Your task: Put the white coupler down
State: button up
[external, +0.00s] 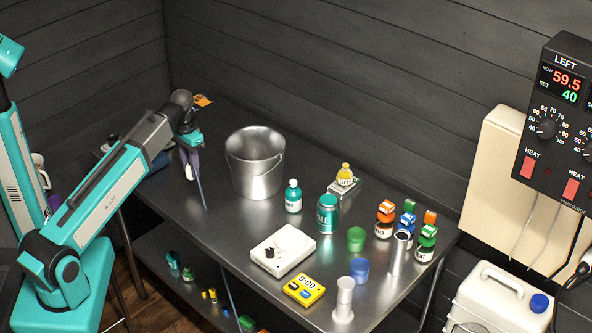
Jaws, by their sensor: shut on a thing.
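My gripper (189,168) is at the left part of the steel table, left of the metal bucket, pointing down. Its jaws are shut on a small white piece (189,173), which looks like the white coupler. The piece is small in this view and partly covered by the fingers. I cannot tell whether it touches the table top (225,222) or hangs just above it. A thin dark bluish strip (202,188) shows just right of the fingers; I cannot tell what it is.
The metal bucket (255,163) stands close on the right. Further right are a teal bottle (293,196), a teal can (327,214), a white scale (283,250), a yellow timer (304,289) and several small bottles. The table's front left is bare.

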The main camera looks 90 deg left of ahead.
jog(key=w+d+r+m+p, duration=0.1)
jog(key=w+d+m, duration=0.2)
jog(key=w+d, duration=0.8)
jog(key=w+d+r+m+p, duration=0.1)
jog(key=w+d+r+m, duration=0.1)
jog(key=w+d, duration=0.9)
jog(key=w+d+r+m+p, duration=0.1)
jog(key=w+d+r+m, duration=0.1)
jog(key=w+d, duration=1)
jog(key=w+m, duration=0.1)
jog(key=w, duration=1)
jog(key=shift+r+m, duration=0.15)
jog(key=shift+m, duration=0.15)
jog(key=shift+s+d, duration=0.1)
jog(key=shift+f+p, duration=1.2)
jog(key=shift+f, duration=1.95)
jog(key=shift+f, duration=0.15)
jog(key=shift+f+p, duration=0.6)
jog(key=shift+f, duration=1.1)
jog(key=shift+f, duration=0.15)
